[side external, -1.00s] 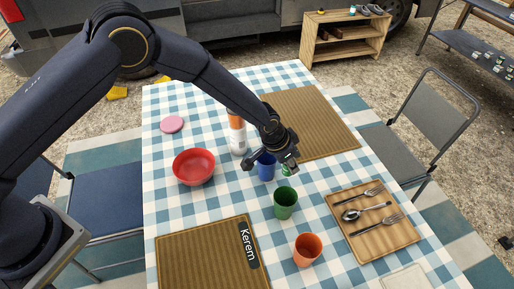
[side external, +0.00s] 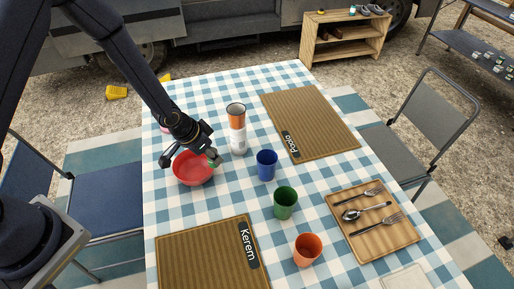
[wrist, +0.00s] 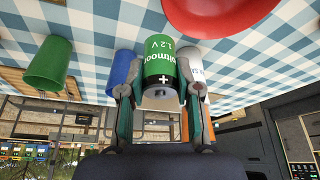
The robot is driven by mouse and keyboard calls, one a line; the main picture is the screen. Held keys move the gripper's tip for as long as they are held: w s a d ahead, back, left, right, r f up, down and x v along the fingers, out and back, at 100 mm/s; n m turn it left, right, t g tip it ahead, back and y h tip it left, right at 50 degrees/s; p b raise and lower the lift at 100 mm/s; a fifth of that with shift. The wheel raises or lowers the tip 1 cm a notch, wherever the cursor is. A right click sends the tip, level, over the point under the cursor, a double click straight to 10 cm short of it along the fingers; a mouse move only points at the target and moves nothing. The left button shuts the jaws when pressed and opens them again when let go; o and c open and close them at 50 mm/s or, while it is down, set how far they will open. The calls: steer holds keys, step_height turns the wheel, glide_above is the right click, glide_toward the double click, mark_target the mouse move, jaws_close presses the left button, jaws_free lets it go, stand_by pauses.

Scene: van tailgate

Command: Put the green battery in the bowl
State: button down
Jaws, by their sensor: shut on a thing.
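The green battery (wrist: 161,62) is held between the two fingers of my gripper (wrist: 158,92), with its plus end toward the wrist camera. In the side external view only a small green patch of it shows by the fingers. The red bowl (side external: 194,175) stands on the checked tablecloth at the left, and my gripper (side external: 190,158) is at its far rim, in front of part of it. In the wrist view the bowl (wrist: 215,14) shows at the top right, apart from the battery. The exact height above the bowl is hard to tell.
A white and orange cylinder (side external: 238,135) stands close right of the bowl. Blue (side external: 267,166), green (side external: 286,203) and orange (side external: 307,250) cups stand further right. Placemats (side external: 200,262) and a cutlery tray (side external: 385,240) lie on the table.

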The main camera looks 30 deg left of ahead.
steer(key=a+f+n, duration=0.1)
steer(key=a+n, duration=0.1)
steer(key=a, duration=0.5)
glide_above(201, 170)
steer(key=s, duration=0.2)
steer(key=shift+y, duration=0.4)
step_height(201, 170, down, 8)
steer(key=shift+a+r, duration=0.1)
steer(key=shift+a, duration=0.05)
steer(key=c, duration=0.8)
jaws_free()
